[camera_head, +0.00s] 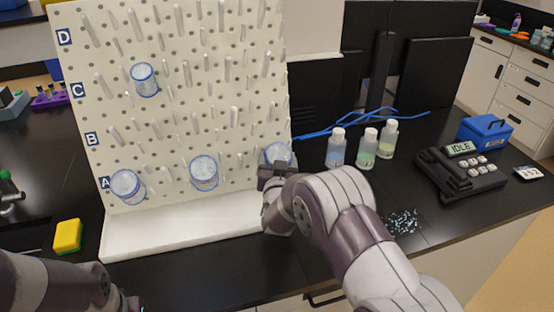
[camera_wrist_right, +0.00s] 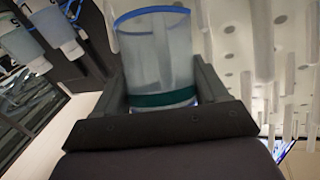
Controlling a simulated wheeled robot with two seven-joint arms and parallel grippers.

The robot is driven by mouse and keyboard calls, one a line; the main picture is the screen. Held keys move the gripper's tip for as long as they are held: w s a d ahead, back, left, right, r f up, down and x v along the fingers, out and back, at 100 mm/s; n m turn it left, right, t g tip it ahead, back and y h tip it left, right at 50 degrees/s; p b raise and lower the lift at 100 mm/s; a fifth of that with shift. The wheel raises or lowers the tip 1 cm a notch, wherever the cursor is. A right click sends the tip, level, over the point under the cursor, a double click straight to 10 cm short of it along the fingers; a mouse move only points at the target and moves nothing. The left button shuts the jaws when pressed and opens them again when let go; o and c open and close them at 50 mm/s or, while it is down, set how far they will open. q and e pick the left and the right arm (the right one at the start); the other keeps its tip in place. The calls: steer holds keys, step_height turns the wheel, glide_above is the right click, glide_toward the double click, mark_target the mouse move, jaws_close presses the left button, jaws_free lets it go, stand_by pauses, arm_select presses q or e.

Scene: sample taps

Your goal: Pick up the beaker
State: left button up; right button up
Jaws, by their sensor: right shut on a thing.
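Several clear beakers with blue rims hang on the white pegboard (camera_head: 190,120). One beaker (camera_head: 144,80) is in row C. Two beakers, the left one (camera_head: 126,187) and the middle one (camera_head: 204,172), are in row A. Another beaker (camera_head: 278,153) is at the right end of row A, partly hidden by my right gripper (camera_head: 275,172). In the right wrist view this beaker (camera_wrist_right: 155,50) stands between the two fingers of my right gripper (camera_wrist_right: 168,95), which are shut on it. Whether it is still on its peg is unclear. My left arm shows at the lower left; its gripper's fingers are not visible.
Three capped bottles (camera_head: 366,149) stand right of the pegboard, near blue cables (camera_head: 350,120). A black device reading IDLE (camera_head: 460,172) and a blue box (camera_head: 485,131) are farther right. A yellow sponge (camera_head: 68,236) lies left of the board's white base tray (camera_head: 185,228).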

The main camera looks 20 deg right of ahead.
steer(key=r, duration=0.4)
steer(key=r+b, duration=0.1)
steer(key=r, duration=0.2)
steer(key=shift+s+a, duration=0.15)
steer(key=shift+s, duration=0.25)
steer(key=b+v, duration=0.1)
steer(key=v, duration=1.6)
steer(key=shift+s, duration=0.15)
steer(key=shift+f, duration=0.1)
steer(key=shift+o, duration=1.2)
steer(key=shift+c, duration=1.2)
steer(key=s+r+p, duration=0.4)
steer(key=r+p, duration=0.5)
steer(key=s+p, duration=0.6)
steer(key=s, duration=0.4)
steer(key=shift+d+r, duration=0.3)
steer(key=shift+d, duration=0.05)
